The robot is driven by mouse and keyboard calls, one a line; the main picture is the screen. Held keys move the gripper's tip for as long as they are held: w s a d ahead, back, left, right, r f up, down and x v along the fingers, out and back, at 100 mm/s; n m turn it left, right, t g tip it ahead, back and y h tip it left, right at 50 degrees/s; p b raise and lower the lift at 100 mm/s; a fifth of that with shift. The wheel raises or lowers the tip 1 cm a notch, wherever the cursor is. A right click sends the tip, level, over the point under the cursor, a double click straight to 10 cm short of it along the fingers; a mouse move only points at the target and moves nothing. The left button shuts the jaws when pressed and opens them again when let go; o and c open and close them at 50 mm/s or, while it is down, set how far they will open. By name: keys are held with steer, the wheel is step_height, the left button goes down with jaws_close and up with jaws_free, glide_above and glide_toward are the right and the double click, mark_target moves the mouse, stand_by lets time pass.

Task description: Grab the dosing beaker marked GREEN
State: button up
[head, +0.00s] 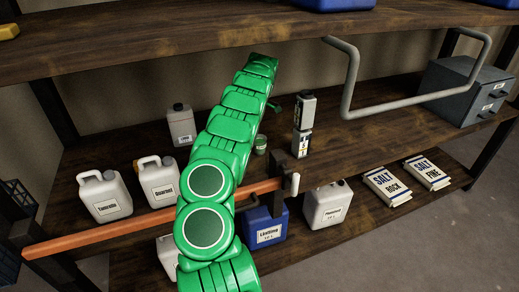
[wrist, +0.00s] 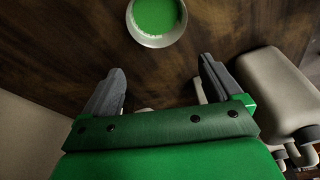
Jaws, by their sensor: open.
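A small round whitish beaker with a green top or contents (wrist: 157,18) stands on the dark wooden shelf, at the top middle of the wrist view. Small marks on its wall are too small to read. A small pale and green vessel (head: 260,145) stands on the middle shelf in the head view, just right of my green arm, and looks like the same one. My gripper (wrist: 161,75) is open and empty in the wrist view, with the beaker beyond its fingertips and apart from them. In the head view my arm hides most of the gripper.
Jugs labelled Quarnol (head: 159,181) and Tamrelle (head: 105,196) stand left of my arm, a pale canister (head: 181,126) behind. A black and white item (head: 303,112) stands right of the vessel. A grey pipe handle (head: 348,85) is farther right. An upper shelf (head: 150,38) overhangs; a jug (wrist: 268,92) is right of my gripper.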

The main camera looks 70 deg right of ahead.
mark_target(260, 145)
steer(key=shift+n+g, duration=0.4)
steer(key=shift+n, duration=0.4)
steer(key=shift+s+d+f, duration=0.4)
steer(key=shift+s+f, duration=0.3)
steer(key=shift+f, duration=0.1)
steer(key=shift+s+d+f, duration=0.35)
steer(key=shift+s+f, duration=0.35)
steer(key=shift+f, duration=0.1)
steer(key=shift+s+a+f, duration=0.1)
steer(key=shift+a+f, duration=0.1)
steer(key=shift+f, duration=1.1)
steer(key=shift+s+a+f, duration=0.1)
steer(key=shift+a+f, duration=0.05)
steer(key=shift+f, duration=1.1)
steer(key=shift+c, duration=0.2)
steer(key=c, duration=1.1)
steer(key=shift+o, duration=0.2)
steer(key=shift+r, duration=0.1)
